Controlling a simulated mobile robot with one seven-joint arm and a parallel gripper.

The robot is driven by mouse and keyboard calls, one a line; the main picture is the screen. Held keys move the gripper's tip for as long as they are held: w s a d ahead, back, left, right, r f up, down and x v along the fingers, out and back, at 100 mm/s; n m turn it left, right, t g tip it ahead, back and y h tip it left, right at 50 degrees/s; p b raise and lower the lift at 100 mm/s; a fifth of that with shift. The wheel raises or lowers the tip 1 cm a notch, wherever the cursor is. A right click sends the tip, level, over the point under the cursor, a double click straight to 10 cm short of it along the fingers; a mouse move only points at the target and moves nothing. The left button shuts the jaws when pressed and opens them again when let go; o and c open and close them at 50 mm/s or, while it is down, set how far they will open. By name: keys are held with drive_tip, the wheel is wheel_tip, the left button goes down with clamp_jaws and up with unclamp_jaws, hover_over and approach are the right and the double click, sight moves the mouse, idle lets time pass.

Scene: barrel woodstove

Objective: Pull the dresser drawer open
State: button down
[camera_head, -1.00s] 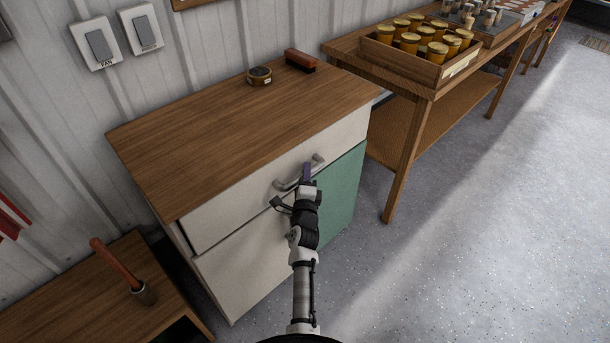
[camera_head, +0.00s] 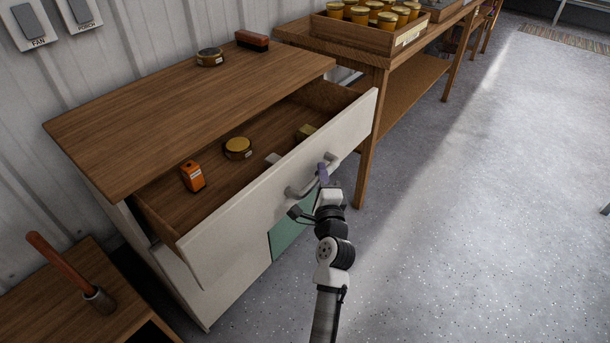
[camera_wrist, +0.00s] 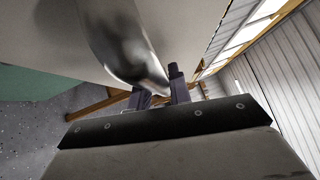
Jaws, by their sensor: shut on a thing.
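The dresser (camera_head: 185,92) has a brown wooden top and a white drawer (camera_head: 240,222) that stands well open. Its metal bar handle (camera_head: 305,187) is on the drawer front. My gripper (camera_head: 323,175) is shut on the handle, near its right end. In the wrist view the handle (camera_wrist: 128,45) looms large, and my gripper's two dark fingers (camera_wrist: 160,90) are at its end, in front of the pale drawer front (camera_wrist: 195,30). The fingers partly hide the grasped part of the handle.
Inside the drawer lie an orange box (camera_head: 193,177), a round tin (camera_head: 238,148) and small blocks. A low table (camera_head: 62,300) with a wooden-handled tool stands at left. The floor at right is clear.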

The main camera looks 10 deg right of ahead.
drive_tip(key=shift+s+d+b, duration=0.45)
drive_tip(key=shift+s+d, duration=0.55)
drive_tip(key=shift+s, duration=0.2)
drive_tip(key=c, duration=1.3)
unclamp_jaws()
drive_tip(key=shift+s, duration=0.15)
